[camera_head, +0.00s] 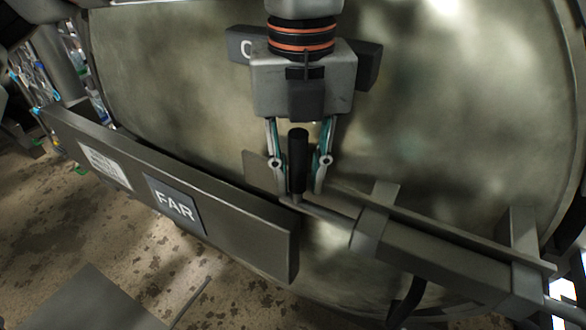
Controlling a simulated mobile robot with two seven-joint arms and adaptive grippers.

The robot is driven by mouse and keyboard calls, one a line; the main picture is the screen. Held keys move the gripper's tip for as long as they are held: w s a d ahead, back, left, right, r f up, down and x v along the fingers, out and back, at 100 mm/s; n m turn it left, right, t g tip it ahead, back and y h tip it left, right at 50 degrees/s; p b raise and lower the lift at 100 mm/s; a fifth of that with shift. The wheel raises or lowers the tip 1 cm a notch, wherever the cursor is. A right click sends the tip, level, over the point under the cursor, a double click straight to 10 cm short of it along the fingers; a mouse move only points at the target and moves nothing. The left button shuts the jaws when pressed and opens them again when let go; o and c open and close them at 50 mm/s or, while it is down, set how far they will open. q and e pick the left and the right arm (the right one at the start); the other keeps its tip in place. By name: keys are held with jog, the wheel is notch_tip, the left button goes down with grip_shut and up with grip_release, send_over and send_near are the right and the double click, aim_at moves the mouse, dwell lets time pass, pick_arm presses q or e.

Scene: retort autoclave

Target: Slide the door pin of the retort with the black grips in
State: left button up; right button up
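The retort door (440,130) is a large round, mottled metal face filling most of the head view. A black upright grip (298,160) stands on a thin grey door pin (328,219). The pin runs down and right into a bracket (371,222) on the door. My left gripper (299,188) reaches in from the top, pointing down. Its two fingers are apart, one on each side of the black grip, with visible gaps between. The grip's top is near the gripper's body. My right gripper is not in view.
A long grey plate (240,214) with a "FAR" label (174,205) crosses the lower left in front of the door. A second bracket (524,245) and a dark bar (440,262) lie at right. Stained floor (150,260) shows below.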

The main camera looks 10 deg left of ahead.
aim_at(302, 125)
pick_arm(q)
jog(key=shift+o, duration=0.3)
jog(key=shift+s+d, duration=0.1)
jog(key=shift+d, duration=0.1)
jog(key=shift+a, duration=0.15)
jog(key=shift+r, duration=0.15)
notch_tip(302, 125, up, 12)
jog(key=shift+f, duration=0.15)
